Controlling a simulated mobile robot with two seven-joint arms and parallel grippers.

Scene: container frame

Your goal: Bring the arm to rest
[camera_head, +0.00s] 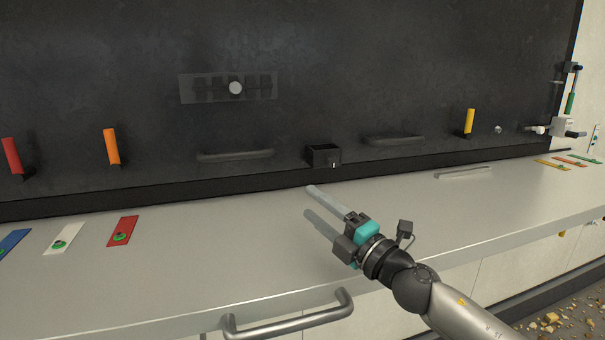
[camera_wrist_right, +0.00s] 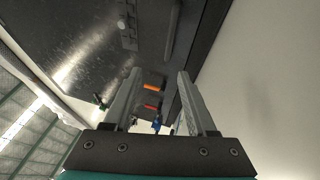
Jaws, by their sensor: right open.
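My right gripper (camera_head: 316,204) reaches in from the lower right in the head view, over the grey counter. Its two long fingers are apart and hold nothing. In the right wrist view the right gripper (camera_wrist_right: 152,95) also shows with its fingers parted and only background between them. My left gripper does not show in either view.
A grey counter (camera_head: 210,270) runs below a dark upright panel (camera_head: 330,60). A small black box (camera_head: 323,155) sits on the panel near the gripper. Red (camera_head: 12,156), orange (camera_head: 111,147) and yellow (camera_head: 469,121) cylinders stick out. A bar handle (camera_head: 290,322) juts from the front.

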